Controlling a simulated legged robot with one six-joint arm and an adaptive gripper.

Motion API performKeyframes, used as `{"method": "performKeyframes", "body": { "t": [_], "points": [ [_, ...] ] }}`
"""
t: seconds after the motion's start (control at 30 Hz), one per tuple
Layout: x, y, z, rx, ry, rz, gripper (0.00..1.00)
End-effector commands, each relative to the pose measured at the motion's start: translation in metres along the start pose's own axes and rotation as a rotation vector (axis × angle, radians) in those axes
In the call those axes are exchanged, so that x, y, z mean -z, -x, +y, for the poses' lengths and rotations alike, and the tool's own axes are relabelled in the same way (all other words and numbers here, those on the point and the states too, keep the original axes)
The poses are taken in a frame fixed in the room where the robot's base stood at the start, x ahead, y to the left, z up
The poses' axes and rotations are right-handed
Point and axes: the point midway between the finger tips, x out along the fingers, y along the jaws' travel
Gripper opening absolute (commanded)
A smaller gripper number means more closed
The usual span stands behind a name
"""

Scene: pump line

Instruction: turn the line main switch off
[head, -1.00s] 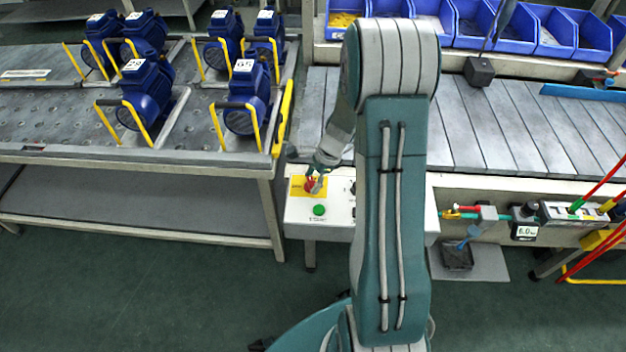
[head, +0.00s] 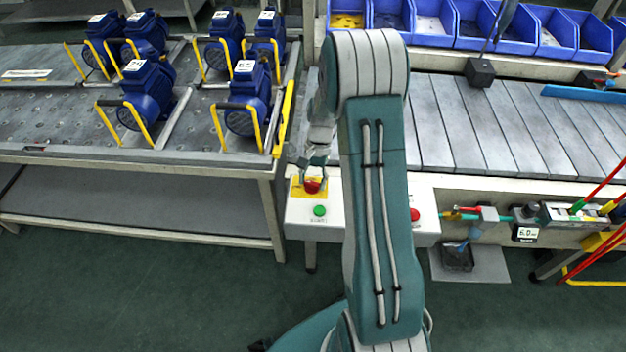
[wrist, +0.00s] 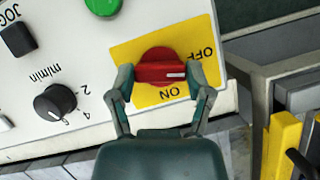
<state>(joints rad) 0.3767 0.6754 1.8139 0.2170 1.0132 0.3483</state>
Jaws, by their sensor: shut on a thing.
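The line main switch is a red rotary knob (wrist: 157,55) on a yellow plate (wrist: 124,50) marked OFF and ON in the wrist view. In the head view the red knob (head: 312,187) is at the left of the white control panel (head: 333,227). My gripper (wrist: 161,74) is shut on the knob's raised bar, one finger at each end. The bar lies roughly level in the wrist view. Its white mark is at the right end, between the OFF and ON words. My gripper (head: 314,176) is above the knob in the head view.
A green button (head: 319,210) is close to the switch. A black dial (wrist: 55,102) and a JOG control (wrist: 18,39) share the panel. Another red button (head: 414,214) is at the panel's right. A bench with blue pumps (head: 147,92) stands left, and a conveyor (head: 480,125) lies behind.

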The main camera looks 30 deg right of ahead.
Motion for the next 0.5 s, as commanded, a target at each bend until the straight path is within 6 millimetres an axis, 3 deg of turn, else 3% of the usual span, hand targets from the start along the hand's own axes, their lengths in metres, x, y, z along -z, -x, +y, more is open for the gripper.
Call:
{"method": "performKeyframes", "body": {
  "t": [0.5],
  "points": [
    [0.0005, 0.0009, -0.003, -0.099, 0.249, 0.006, 0.18]
  ]
}}
